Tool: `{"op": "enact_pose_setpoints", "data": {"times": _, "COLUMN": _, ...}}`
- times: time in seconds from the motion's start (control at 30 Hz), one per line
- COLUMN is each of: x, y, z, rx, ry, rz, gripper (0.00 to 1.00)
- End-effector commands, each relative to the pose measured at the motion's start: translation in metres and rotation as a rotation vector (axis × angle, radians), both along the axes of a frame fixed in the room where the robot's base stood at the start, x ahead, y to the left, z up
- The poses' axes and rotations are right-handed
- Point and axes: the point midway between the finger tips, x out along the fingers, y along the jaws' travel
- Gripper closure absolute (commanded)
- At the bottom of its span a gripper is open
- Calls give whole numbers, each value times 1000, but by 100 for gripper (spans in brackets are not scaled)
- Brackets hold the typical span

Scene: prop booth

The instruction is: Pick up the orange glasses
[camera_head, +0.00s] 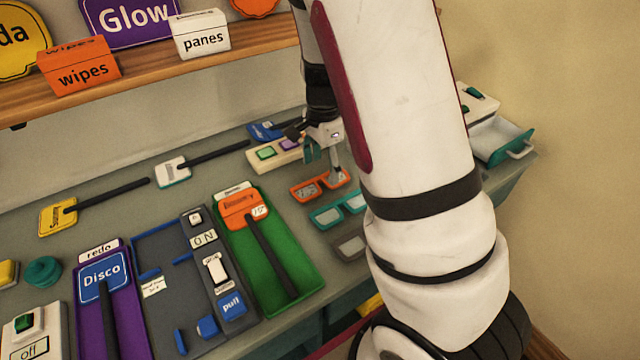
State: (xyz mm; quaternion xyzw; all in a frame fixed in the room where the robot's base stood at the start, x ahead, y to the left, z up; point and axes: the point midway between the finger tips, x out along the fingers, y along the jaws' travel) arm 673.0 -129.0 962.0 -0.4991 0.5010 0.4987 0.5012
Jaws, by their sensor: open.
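The orange glasses (305,193) lie on the grey table, with orange frames and pale lenses. My gripper (323,164) is open and points down just above and behind their right part. One finger appears close to the right lens; I cannot tell whether it touches. Nothing is seen between the fingers. Teal glasses (326,217) lie in front of the orange ones, and grey glasses (349,247) lie in front of those. My arm hides the right ends of the teal and grey pairs.
A green tray (300,268) holding an orange sign on a black stick stands front left of the glasses. A panel with green and purple buttons (262,154) lies behind. A wooden shelf (230,45) runs above the table.

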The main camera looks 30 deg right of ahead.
Motion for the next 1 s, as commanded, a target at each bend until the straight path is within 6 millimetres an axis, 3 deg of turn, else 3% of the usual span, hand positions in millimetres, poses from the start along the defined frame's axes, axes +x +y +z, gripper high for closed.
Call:
{"op": "enact_pose_setpoints", "data": {"times": 0.33, "x": 1, "y": 2, "z": -44, "rx": 0, "ry": 2, "rz": -1, "gripper": 32}}
{"op": "enact_pose_setpoints", "data": {"times": 0.63, "x": 2, "y": 2, "z": -50, "rx": 0, "ry": 0, "rz": 1, "gripper": 32}}
{"op": "enact_pose_setpoints", "data": {"times": 0.67, "x": 2, "y": 2, "z": -50, "rx": 0, "ry": 0, "rz": 1, "gripper": 34}}
{"op": "enact_pose_setpoints", "data": {"times": 0.87, "x": 2, "y": 2, "z": -49, "rx": 0, "ry": 0, "rz": 1, "gripper": 79}}
{"op": "enact_pose_setpoints", "data": {"times": 1.0, "x": 2, "y": 2, "z": -49, "rx": 0, "ry": 0, "rz": 1, "gripper": 82}}
